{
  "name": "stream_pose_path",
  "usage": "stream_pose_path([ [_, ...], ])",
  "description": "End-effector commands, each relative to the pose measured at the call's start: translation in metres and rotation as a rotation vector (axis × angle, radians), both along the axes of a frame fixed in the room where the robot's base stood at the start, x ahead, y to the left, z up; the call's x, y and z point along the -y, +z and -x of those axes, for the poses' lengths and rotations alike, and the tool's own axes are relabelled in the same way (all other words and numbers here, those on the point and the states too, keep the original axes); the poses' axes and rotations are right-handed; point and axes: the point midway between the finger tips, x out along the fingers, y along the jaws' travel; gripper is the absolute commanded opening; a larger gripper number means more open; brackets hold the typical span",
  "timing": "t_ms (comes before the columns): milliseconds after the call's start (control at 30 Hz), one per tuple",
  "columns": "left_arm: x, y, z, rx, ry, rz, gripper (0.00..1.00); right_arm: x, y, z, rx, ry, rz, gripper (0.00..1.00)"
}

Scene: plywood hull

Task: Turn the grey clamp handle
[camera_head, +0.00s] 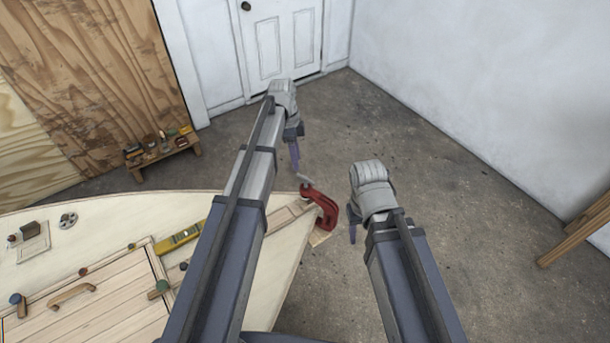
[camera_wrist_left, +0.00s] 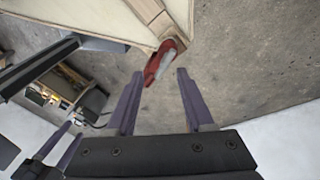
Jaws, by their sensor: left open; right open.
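The red clamp (camera_head: 327,207) is fixed at the pointed tip of the pale plywood hull deck (camera_head: 285,250). Its grey handle (camera_head: 304,179) sticks out at its upper left; in the left wrist view the handle (camera_wrist_left: 167,58) lies along the red clamp body (camera_wrist_left: 152,70). My left gripper (camera_head: 294,155) is just above and beyond the handle in the head view. Its open purple fingers (camera_wrist_left: 159,74) point toward the clamp, which shows between and beyond their tips; I see no contact. My right gripper (camera_head: 352,230) is open and empty, right of the clamp; its fingers are partly hidden.
A yellow level (camera_head: 178,238), a hatch with a wooden handle (camera_head: 72,294) and small parts lie on the deck. A low bench (camera_head: 163,153) with small items stands by the plywood wall. A wooden stand (camera_head: 575,237) is at the right edge. Concrete floor around the tip is clear.

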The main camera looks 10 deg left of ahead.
Motion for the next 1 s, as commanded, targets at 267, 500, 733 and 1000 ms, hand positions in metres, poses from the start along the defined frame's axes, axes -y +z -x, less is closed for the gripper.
stream_pose_path([
  [267, 0.009, 0.000, 0.002, -0.051, 0.540, -0.119, 0.53, 0.000, 0.003, 0.000, 0.000, 0.000, 0.000, 0.52],
  [500, 0.015, 0.000, 0.003, -0.078, 1.013, -0.197, 0.53, 0.000, 0.005, 0.000, 0.000, -0.001, 0.000, 0.52],
  [733, 0.021, 0.001, 0.003, -0.093, 1.472, -0.247, 0.53, 0.000, 0.006, 0.000, 0.000, -0.001, 0.000, 0.52],
  [1000, 0.028, 0.002, 0.004, -0.104, 1.945, -0.266, 0.53, 0.000, 0.008, 0.000, 0.000, -0.001, 0.000, 0.52],
])
